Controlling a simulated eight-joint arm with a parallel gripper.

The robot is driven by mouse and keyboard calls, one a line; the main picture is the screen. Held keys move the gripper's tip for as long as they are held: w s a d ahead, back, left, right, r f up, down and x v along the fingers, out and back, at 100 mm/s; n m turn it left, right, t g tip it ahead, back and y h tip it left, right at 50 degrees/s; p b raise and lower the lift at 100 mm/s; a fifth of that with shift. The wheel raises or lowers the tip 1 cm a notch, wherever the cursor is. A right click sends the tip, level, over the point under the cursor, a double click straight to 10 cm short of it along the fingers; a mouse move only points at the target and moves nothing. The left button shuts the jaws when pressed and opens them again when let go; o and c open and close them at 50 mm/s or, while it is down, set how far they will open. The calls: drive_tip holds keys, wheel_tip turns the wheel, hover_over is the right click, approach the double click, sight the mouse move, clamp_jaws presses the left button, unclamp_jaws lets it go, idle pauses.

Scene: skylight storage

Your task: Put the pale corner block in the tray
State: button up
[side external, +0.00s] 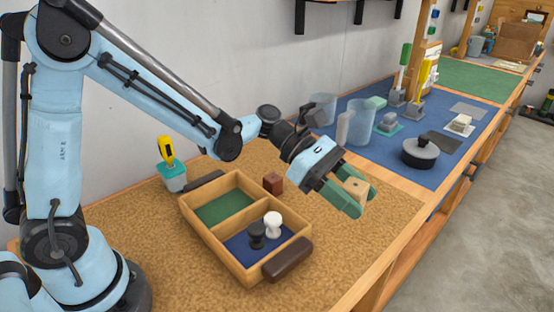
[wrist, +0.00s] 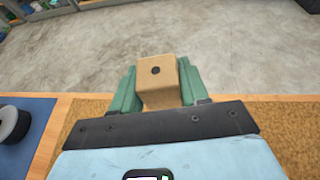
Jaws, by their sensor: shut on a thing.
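The pale corner block (side external: 355,188) is a light tan wooden block with a dark round hole in one face. My gripper (side external: 348,195) has green fingers and is shut on it. The block is held up in the air to the right of the tray, near the bench's front edge. In the wrist view the block (wrist: 158,80) sits between both green fingers (wrist: 158,92). The wooden tray (side external: 190,214) lies on the cork surface with two compartments. The left one has a bare green floor (side external: 224,206). The right one has a blue floor and holds a black knob (side external: 257,236) and a white knob (side external: 273,225).
A dark brown block (side external: 273,183) stands just behind the tray. A teal-topped cup with a yellow-handled tool (side external: 172,172) is behind its left end. Dark handles (side external: 287,260) stick out at the tray's ends. A black lidded pot (side external: 420,154) and clear containers (side external: 362,122) stand on the blue mat.

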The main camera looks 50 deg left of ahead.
drive_tip(key=s+d+f+m+g, duration=0.2)
drive_tip(key=f+g, duration=0.1)
drive_tip(key=shift+s+d+f, duration=0.25)
drive_tip(key=shift+s+d, duration=0.15)
hover_over(340, 231)
wheel_tip(340, 231, down, 7)
drive_tip(key=shift+s+r, duration=0.1)
drive_tip(key=shift+f, duration=1.9)
drive_tip(key=shift+f, duration=0.2)
drive_tip(key=o, duration=1)
drive_tip(key=shift+o, duration=0.2)
